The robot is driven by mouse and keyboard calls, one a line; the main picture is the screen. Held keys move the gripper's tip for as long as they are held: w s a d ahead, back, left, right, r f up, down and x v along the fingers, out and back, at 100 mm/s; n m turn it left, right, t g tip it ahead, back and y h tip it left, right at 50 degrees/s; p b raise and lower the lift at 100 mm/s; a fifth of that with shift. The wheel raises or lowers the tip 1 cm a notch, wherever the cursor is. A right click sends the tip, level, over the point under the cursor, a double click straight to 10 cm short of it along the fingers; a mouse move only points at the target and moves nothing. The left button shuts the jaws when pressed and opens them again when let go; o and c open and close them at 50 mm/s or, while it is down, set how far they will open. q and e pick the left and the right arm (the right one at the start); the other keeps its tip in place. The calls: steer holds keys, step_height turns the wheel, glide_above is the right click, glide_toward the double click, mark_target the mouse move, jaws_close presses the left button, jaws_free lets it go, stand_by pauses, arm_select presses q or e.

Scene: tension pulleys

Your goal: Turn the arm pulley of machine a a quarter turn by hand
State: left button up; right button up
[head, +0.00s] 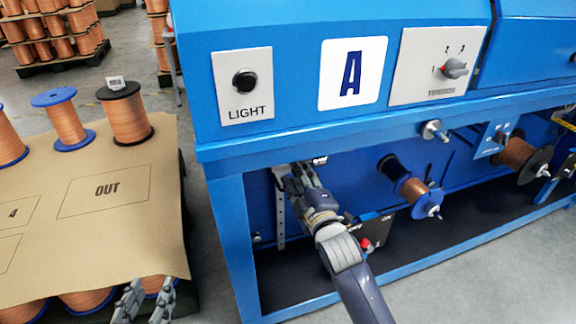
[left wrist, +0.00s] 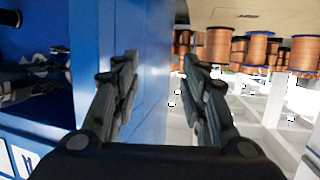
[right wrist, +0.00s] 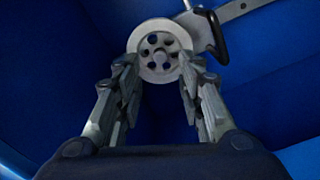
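The arm pulley (right wrist: 160,51), a pale round disc with holes, sits at the end of a grey arm (right wrist: 236,10) inside machine A. My right gripper (right wrist: 158,66) is open, its fingertips at either side of the pulley's lower part; I cannot tell whether they touch it. In the head view, my right gripper (head: 290,172) reaches under the blue ledge of machine A (head: 300,140) and hides the pulley. My left gripper (head: 146,303) is open and empty at the bottom left; it also shows in the left wrist view (left wrist: 160,64).
A panel with the letter A (head: 352,73), a light button (head: 245,83) and a rotary switch (head: 453,68) are above the ledge. A copper spool (head: 410,188) is right of my right arm. A cardboard-topped stack (head: 120,215) carrying spools stands at the left.

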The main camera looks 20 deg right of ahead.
arm_select(q)
step_height(320, 180, up, 7)
steer(key=w+d+t+h+b, duration=0.1)
steer(key=t, duration=0.3)
steer(key=shift+w+d+h, duration=0.25)
steer(key=shift+h, duration=0.05)
arm_select(e)
steer(key=shift+w+a, duration=0.1)
steer(key=shift+w, duration=2.8)
arm_select(q)
steer(key=shift+r, duration=0.1)
arm_select(e)
jaws_close()
